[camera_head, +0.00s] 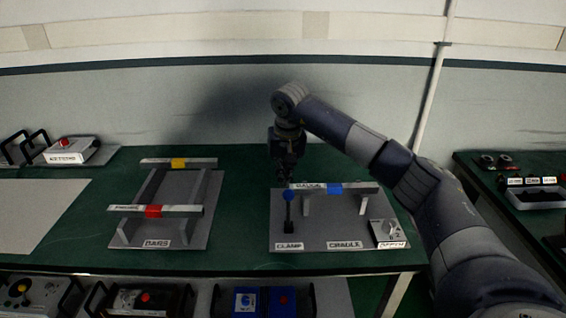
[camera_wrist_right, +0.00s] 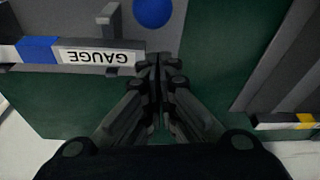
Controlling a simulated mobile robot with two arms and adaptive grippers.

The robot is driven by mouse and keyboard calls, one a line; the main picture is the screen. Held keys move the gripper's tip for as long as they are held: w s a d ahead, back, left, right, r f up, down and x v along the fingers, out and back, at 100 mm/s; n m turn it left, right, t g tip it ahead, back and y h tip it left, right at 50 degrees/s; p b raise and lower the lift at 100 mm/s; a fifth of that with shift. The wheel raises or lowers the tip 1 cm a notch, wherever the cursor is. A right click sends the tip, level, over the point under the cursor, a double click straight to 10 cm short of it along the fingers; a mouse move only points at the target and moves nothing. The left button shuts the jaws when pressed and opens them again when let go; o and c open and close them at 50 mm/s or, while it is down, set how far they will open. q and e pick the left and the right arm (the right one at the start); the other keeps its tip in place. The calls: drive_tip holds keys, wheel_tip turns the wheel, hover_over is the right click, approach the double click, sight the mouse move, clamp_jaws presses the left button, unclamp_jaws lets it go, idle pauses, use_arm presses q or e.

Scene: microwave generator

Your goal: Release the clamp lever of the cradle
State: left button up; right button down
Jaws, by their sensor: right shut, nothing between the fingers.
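The cradle (camera_head: 346,231) is a grey plate on the green table with labels reading clamp, cradle and depth. The clamp lever (camera_head: 288,208) stands upright at its left side, with a blue ball on top. The blue ball also shows at the top of the right wrist view (camera_wrist_right: 153,11). A gauge bar (camera_head: 360,186) with a blue band lies across the cradle's supports; its label shows in the right wrist view (camera_wrist_right: 98,57). My right gripper (camera_head: 285,178) is shut and empty, pointing down just behind the ball. Contact with the lever cannot be told. My left gripper is out of view.
A grey plate labelled bars (camera_head: 186,232) holds two bars, with red and yellow bands, to the left. A strip of green table (camera_head: 243,215) between the plates is clear. Several devices sit on a shelf below the table's front edge.

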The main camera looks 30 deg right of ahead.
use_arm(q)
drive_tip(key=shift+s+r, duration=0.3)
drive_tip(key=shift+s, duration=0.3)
use_arm(e)
drive_tip(key=shift+s+a+r, duration=0.1)
drive_tip(key=shift+s+a, duration=0.1)
drive_tip(key=shift+s, duration=0.35)
drive_tip(key=shift+s+a, duration=0.2)
drive_tip(key=shift+s, duration=0.35)
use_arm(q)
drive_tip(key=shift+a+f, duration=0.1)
